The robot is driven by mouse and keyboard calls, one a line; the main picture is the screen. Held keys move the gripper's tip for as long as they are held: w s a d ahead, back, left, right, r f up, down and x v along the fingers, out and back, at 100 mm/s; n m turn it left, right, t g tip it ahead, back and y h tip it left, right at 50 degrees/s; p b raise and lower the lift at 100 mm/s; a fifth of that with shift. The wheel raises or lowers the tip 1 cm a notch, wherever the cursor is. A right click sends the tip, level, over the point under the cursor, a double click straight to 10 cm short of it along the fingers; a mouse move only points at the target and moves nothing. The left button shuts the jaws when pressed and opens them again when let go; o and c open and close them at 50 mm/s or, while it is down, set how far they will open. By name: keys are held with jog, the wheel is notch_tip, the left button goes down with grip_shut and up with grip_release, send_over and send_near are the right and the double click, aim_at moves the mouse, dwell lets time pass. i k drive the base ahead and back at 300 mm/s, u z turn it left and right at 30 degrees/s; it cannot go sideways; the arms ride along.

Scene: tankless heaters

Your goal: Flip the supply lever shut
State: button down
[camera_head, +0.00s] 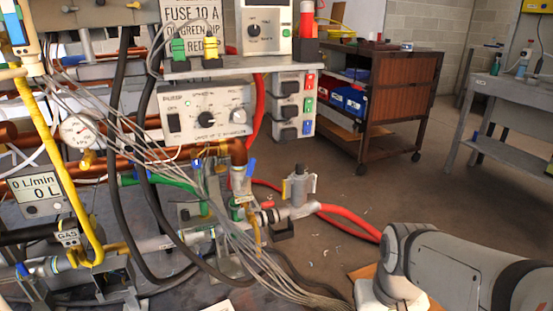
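No label in view marks the supply lever, so I cannot tell which handle it is. Several small handles show among the pipes. A blue handle (251,167) stands beside the copper elbow in the middle. My arm shows at the lower right and runs out of the frame; my gripper is not in view.
A bundle of grey cables (235,235) crosses in front of the fittings. A red hose (345,222) runs right toward my arm. A control box (207,110) hangs above the pipes. A brown cart (385,100) and a grey table (500,105) stand behind, with open floor between.

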aim_at(251, 166)
jog(key=z, duration=1.75)
jog(key=k, duration=1.2)
jog(key=u, duration=1.4)
jog(key=i, duration=1)
jog(key=u, duration=0.1)
